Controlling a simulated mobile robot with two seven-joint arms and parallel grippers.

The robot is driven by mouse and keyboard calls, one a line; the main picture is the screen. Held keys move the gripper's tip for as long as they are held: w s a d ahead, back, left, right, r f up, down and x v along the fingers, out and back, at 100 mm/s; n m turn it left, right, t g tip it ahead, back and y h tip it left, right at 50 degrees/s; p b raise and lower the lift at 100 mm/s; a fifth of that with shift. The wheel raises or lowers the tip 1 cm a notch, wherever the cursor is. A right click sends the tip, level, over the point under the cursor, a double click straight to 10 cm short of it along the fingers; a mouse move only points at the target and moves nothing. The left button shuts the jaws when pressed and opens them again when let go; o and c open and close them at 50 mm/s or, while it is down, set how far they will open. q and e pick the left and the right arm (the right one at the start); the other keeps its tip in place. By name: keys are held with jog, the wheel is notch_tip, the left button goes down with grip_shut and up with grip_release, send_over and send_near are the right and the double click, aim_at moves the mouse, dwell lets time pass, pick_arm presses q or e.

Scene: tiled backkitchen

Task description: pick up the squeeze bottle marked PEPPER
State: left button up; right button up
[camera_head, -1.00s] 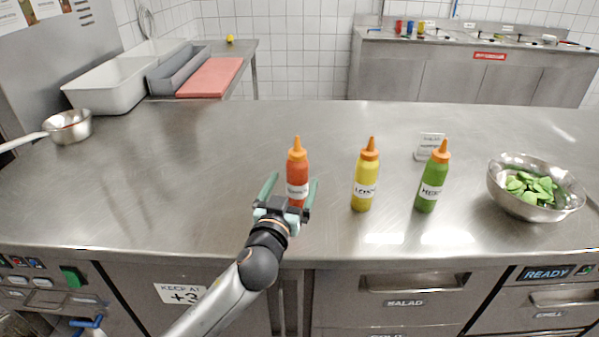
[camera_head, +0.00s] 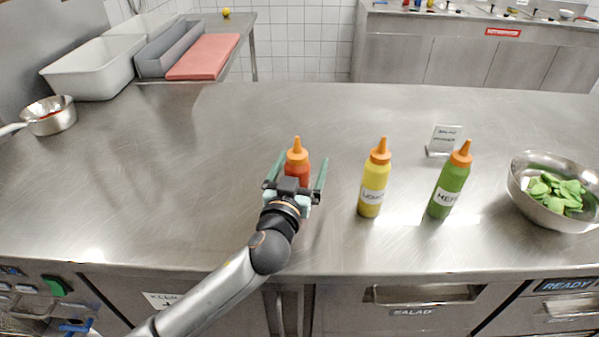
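A red squeeze bottle (camera_head: 298,168) with an orange nozzle stands upright on the steel counter. My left gripper (camera_head: 298,168) is open, with one teal finger on each side of the red bottle and a gap visible on both sides. The gripper body hides the bottle's lower part and its label, so I cannot read it now. A yellow bottle (camera_head: 374,180) with a partly legible label and a green bottle (camera_head: 449,183) with a label starting "HER" stand upright to the right. My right gripper is not in view.
A metal bowl of green leaves (camera_head: 556,192) stands at the right. A small sign (camera_head: 443,141) is behind the green bottle. A saucepan (camera_head: 49,116) sits at the far left. The steel counter (camera_head: 170,180) is clear left of the red bottle.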

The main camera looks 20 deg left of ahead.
pick_arm(q)
jog(key=shift+w, duration=0.1)
jog(key=shift+s, duration=0.2)
jog(key=shift+c, duration=0.8)
jog(key=c, duration=0.7)
jog(key=shift+r, duration=0.2)
